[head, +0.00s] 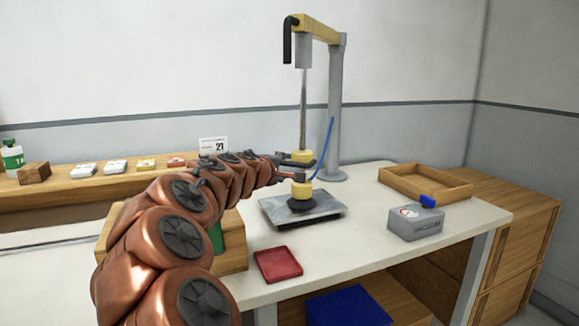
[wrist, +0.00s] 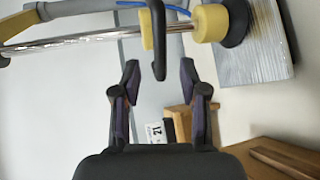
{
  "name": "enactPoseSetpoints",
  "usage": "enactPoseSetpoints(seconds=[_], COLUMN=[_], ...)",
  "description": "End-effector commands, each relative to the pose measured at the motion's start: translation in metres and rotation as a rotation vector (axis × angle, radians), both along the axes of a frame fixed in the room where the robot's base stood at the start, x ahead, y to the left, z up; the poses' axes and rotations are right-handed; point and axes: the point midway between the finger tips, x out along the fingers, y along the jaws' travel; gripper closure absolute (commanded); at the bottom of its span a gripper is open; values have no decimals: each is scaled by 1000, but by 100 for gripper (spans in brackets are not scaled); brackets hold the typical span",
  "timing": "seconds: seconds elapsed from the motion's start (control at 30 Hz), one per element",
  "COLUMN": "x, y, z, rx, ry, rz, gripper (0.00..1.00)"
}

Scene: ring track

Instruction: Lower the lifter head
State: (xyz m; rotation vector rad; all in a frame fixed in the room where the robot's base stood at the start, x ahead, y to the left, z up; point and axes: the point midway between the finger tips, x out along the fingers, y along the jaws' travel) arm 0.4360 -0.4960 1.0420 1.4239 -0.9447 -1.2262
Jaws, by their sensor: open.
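The lifter has a grey post (head: 336,110), a yellow top arm (head: 318,27) and a thin vertical rod (head: 303,105). Its yellow lifter head (head: 301,189) has a black cup beneath and sits low over a silver plate (head: 325,207); I cannot tell whether they touch. Both also show sideways in the wrist view, the head (wrist: 210,23) and the plate (wrist: 262,60). A yellow collar on the rod carries a black handle (wrist: 158,45). My gripper (wrist: 158,78) is open, with the handle's end between its fingertips. In the head view my gripper (head: 284,167) is beside the rod.
A red tray (head: 278,264) lies on the white table's front left. A grey vacuum box (head: 415,223) and a wooden tray (head: 425,184) are at the right. A blue hose (head: 325,148) hangs beside the post. A wooden shelf with small boxes stands at the left.

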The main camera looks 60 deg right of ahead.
Motion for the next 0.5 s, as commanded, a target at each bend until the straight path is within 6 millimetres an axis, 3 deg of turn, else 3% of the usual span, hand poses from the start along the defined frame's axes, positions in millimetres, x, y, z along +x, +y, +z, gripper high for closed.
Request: enactPoseSetpoints(seconds=[0.2,0.5], x=[-6,-9], y=[30,45], z=[6,10], rx=[0,0], ry=[1,0], rz=[1,0], gripper=[57,57])
